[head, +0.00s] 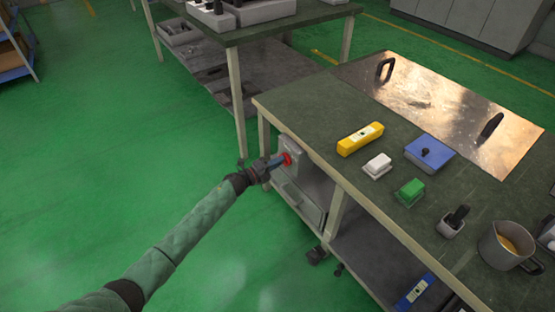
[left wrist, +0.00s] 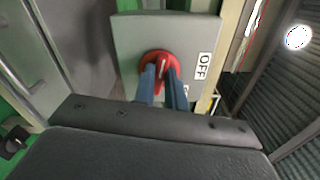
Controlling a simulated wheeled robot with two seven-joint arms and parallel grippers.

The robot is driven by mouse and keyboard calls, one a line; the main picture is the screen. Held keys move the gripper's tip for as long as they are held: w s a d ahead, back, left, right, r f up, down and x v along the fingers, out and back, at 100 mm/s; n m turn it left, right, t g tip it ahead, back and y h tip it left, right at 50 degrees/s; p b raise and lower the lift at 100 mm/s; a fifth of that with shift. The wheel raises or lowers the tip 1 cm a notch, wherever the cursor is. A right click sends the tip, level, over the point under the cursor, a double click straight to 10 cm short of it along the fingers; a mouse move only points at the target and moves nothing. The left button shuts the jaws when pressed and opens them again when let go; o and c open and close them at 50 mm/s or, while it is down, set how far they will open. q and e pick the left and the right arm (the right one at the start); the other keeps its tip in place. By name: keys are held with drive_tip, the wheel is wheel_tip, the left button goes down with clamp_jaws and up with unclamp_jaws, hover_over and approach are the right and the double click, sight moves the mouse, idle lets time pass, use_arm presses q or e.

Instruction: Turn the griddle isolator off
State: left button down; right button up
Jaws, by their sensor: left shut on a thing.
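The griddle isolator is a grey box (left wrist: 120,45) with a red rotary knob (left wrist: 160,62). It is mounted on the end of the bench, below the worktop. An "OFF" label (left wrist: 204,66) sits to the right of the knob in the left wrist view; a second label below it is mostly hidden by a finger. My left gripper (left wrist: 162,78) is shut on the red knob, its two blue fingers on either side of the knob's grip. In the head view the left gripper (head: 275,163) reaches the red knob (head: 287,159) from the left. My right gripper is not in view.
Another table (head: 260,32) stands behind. The green floor to the left is clear.

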use_arm(q)
drive_tip(key=shift+w+a+n+p, duration=0.1)
drive_tip(key=shift+n+p, duration=0.6)
drive_tip(key=shift+n, duration=0.5)
drive_tip(key=c, duration=1.4)
unclamp_jaws()
drive_tip(key=shift+f, duration=0.1)
drive_tip(key=shift+c, duration=0.2)
drive_tip(key=v, duration=0.8)
